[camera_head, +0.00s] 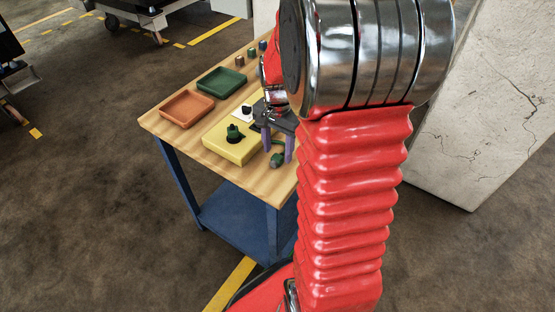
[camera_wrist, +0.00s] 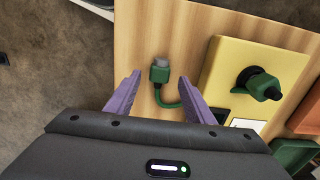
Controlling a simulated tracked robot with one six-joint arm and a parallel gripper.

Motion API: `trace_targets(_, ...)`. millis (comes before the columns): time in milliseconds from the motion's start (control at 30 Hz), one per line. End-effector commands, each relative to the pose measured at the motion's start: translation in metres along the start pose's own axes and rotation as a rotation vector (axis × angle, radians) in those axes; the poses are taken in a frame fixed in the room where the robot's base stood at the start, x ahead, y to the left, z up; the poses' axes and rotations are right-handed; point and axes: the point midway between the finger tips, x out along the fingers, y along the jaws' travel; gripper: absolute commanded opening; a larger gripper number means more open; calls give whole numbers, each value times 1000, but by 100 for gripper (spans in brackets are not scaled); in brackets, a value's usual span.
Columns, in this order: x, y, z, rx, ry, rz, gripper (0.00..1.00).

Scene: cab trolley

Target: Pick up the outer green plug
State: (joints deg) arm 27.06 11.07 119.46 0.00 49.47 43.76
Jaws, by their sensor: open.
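A green plug (camera_wrist: 160,72) with a grey end lies on the wooden table near its outer edge, a short green cable curving from it. In the head view this plug (camera_head: 276,160) shows beside and below the purple fingertips. My gripper (camera_wrist: 160,77) is open, with one finger on either side of the plug in the wrist view. I cannot tell how high the fingertips are above the table. A second green plug (camera_wrist: 264,86) sits at a black round socket on a yellow block (camera_wrist: 222,67). In the head view the yellow block (camera_head: 243,151) is left of my gripper (camera_head: 278,152).
An orange tray (camera_head: 187,108) and a green tray (camera_head: 221,82) stand on the wooden trolley top (camera_head: 160,126). Several small coloured pieces (camera_head: 251,53) stand at its far end. A white card with a black piece (camera_head: 246,111) lies behind the yellow block. A pale stone block (camera_head: 480,110) stands right.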

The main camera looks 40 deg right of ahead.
Motion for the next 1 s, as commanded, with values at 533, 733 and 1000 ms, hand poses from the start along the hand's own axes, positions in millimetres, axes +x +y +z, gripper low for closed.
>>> trace_targets(533,19,0,0,-1,0,0,48)
trace_targets(733,19,0,0,-1,0,0,48)
trace_targets(1000,19,0,0,-1,0,0,29)
